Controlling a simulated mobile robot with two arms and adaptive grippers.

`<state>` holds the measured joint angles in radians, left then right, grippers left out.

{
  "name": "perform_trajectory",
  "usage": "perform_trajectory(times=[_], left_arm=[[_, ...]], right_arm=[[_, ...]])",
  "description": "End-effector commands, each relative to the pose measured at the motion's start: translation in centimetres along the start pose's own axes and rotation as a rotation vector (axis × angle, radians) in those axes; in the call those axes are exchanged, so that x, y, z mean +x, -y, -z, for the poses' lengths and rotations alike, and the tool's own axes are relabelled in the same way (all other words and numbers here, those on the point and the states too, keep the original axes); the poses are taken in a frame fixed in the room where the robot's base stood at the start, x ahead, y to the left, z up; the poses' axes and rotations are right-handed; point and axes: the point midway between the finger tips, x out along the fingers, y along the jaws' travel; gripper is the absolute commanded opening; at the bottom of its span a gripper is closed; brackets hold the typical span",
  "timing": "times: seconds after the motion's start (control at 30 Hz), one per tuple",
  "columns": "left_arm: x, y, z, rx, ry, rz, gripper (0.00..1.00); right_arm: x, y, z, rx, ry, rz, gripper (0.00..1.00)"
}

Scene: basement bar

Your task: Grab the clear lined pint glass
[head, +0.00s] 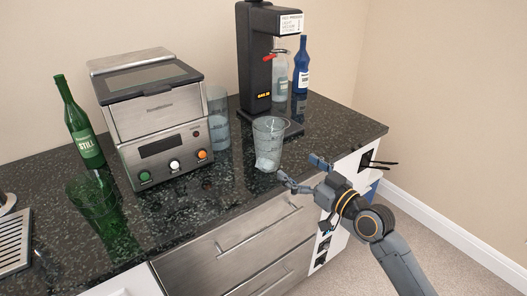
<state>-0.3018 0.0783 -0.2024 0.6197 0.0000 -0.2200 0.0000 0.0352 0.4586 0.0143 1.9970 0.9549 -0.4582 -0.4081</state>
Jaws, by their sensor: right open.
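A clear pint glass (268,143) with faint lines on its side stands upright near the counter's front edge, in the middle of the head view. A taller clear vessel (217,120) with marks stands behind it to the left, next to the steel machine. My right gripper (299,168) is open and empty, just to the right and front of the pint glass, with its fingers toward the glass. A small gap seems to show between them. My left gripper is not in view.
A steel machine (152,115) with knobs stands left of the glass. A black drink maker (257,60) stands behind it, beside a blue bottle (301,68). A green bottle (80,125) and green glass (92,198) are at left. Drawers (250,240) lie below the dark counter (345,125).

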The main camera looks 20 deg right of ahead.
Motion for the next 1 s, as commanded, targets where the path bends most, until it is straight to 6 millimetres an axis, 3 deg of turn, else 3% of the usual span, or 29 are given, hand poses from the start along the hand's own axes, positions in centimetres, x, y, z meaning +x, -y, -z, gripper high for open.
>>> perform_trajectory(times=[0.1,0.3,0.53,0.8,1.0], left_arm=[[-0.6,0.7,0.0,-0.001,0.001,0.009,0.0],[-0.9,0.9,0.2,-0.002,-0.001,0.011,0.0],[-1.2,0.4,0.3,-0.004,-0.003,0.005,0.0],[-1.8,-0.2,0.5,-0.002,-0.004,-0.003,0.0],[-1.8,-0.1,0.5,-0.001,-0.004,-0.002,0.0]], right_arm=[[2.7,0.0,0.3,0.004,-0.003,-0.001,0.91],[5.8,0.0,0.1,0.002,0.0,-0.001,0.91],[7.5,0.2,-0.1,0.003,0.001,-0.001,0.91],[11.2,0.5,-0.6,0.001,0.002,-0.001,0.91],[11.8,0.4,-0.7,0.0,0.002,-0.002,0.91]])
